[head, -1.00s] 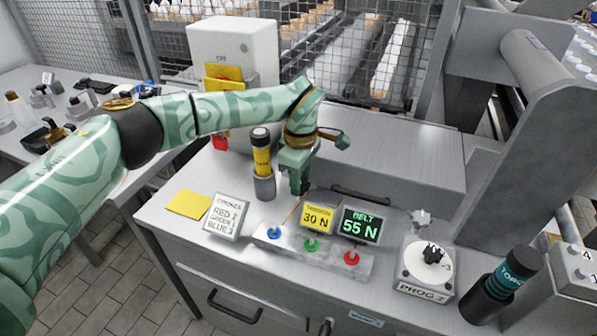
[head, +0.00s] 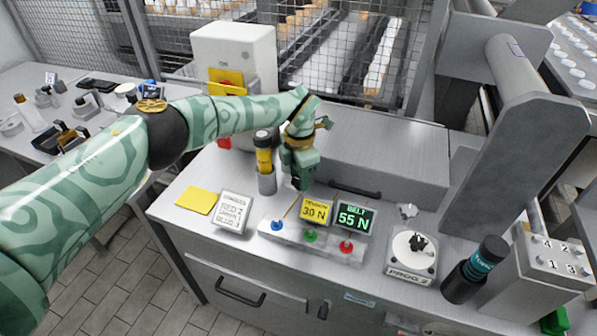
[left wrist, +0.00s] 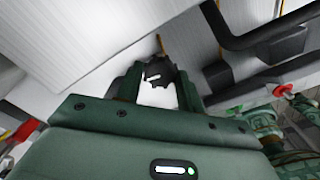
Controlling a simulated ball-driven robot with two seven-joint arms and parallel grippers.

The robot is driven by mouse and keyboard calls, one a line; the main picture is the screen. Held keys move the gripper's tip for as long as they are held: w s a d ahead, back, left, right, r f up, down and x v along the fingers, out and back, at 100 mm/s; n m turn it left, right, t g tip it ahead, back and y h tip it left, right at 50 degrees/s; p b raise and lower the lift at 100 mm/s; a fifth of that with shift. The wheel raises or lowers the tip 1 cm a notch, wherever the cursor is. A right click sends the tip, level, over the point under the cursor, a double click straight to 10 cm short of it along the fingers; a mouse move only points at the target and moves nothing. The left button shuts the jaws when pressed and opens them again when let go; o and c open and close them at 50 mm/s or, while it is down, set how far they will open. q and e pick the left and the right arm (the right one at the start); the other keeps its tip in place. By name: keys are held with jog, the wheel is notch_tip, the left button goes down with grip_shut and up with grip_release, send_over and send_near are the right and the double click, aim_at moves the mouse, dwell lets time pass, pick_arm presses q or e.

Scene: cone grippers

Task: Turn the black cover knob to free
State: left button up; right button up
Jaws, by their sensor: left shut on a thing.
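The black cover knob (left wrist: 157,72) shows in the left wrist view as a dark, lobed knob with a pale mark on its face. It sits between the two fingers of my left gripper (left wrist: 157,88), which is shut on it. In the head view my left gripper (head: 301,184) points down at the bench, just left of the grey cover (head: 385,150) with its black handle (head: 354,190). The gripper hides the knob there. My right gripper is not in view.
A tray with blue, green and red pegs (head: 327,246), a yellow display (head: 316,210) and a green-lettered belt display (head: 356,218) stand close in front. A black-and-yellow cylinder (head: 264,160) stands just left of the gripper. A program dial (head: 411,255) is at right.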

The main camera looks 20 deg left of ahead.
pick_arm(q)
jog(key=shift+r+n+p, duration=0.1)
jog(key=shift+n+p, duration=0.2)
jog(key=shift+n, duration=0.5)
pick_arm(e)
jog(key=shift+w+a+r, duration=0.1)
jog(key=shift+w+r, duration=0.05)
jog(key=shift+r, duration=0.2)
pick_arm(q)
jog(key=o, duration=1)
notch_tip(320, 180, up, 16)
jog(key=p, duration=0.3)
jog(key=shift+r+p, duration=0.1)
jog(key=shift+p, duration=0.3)
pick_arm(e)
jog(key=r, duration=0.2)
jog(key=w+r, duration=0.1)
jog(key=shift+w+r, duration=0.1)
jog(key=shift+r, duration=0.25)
